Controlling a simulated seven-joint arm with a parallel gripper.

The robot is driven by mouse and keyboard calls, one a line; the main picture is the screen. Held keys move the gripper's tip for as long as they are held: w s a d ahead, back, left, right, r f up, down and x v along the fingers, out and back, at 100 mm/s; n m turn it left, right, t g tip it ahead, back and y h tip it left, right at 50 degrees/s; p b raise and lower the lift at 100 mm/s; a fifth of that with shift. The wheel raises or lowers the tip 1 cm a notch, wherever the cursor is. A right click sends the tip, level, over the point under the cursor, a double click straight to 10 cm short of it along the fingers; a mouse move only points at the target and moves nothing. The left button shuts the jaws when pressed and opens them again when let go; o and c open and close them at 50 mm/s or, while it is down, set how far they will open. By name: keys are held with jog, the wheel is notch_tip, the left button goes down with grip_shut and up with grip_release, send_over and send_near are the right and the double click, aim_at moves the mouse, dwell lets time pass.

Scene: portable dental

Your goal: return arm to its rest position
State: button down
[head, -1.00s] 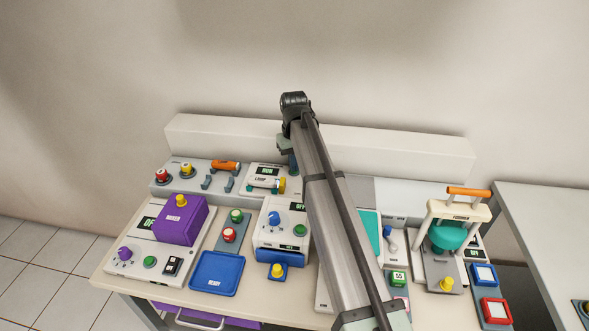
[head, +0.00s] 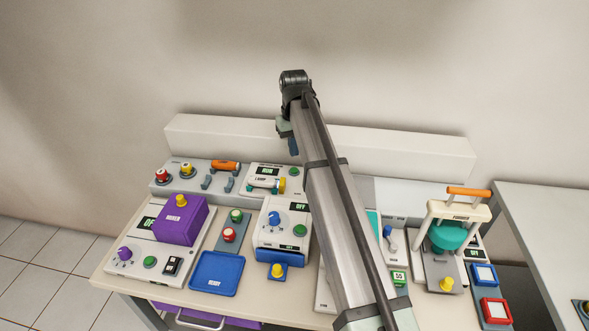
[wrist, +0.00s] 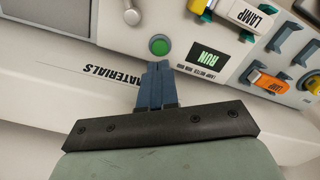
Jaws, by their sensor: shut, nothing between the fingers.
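My gripper (wrist: 158,68) shows in the wrist view with its blue fingers closed together and nothing between them. Its tips lie near a green button (wrist: 159,46) in the picture; I cannot tell the gap. In the head view my arm reaches across the middle of the bench toward the back wall, and part of my gripper (head: 292,146) shows beneath the arm's far end, above the back of the bench.
The lamp unit (head: 265,178) with a RUN display is just below the gripper in the head view. A purple mixer (head: 180,222), blue tray (head: 215,274) and white device (head: 283,241) stand left. A former press (head: 470,212) stands right. The wall above is clear.

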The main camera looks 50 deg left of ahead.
jog(key=shift+r, duration=0.55)
